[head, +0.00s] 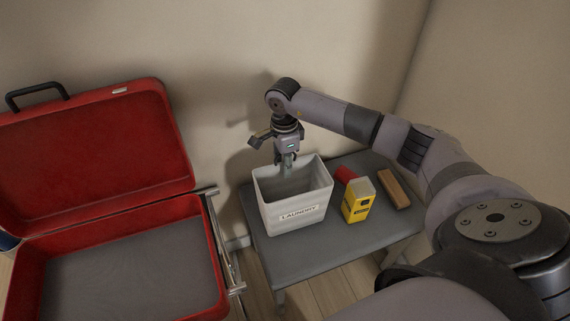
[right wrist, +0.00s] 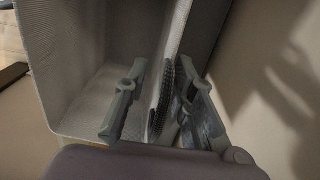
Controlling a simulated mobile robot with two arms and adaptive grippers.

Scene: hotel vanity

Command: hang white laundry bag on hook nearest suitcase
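The white laundry bag (head: 291,213), an open-topped, box-shaped bag with a "LAUNDRY" label, stands upright on a grey bench. My right gripper (head: 286,161) is at its back rim. In the right wrist view my right gripper (right wrist: 160,108) is open, one finger inside the bag and the other outside; the bag's wall (right wrist: 176,35) runs between them. The fingers appear apart from the wall. The red suitcase (head: 95,244) lies open at the left. I cannot make out any hook on the wall. My left gripper is not in view.
On the grey bench (head: 330,240), right of the bag, are a yellow box (head: 356,207), a red item (head: 345,174) partly behind it and a brown block (head: 394,190). A metal rack frame (head: 222,240) stands between suitcase and bench. The beige wall is close behind the bag.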

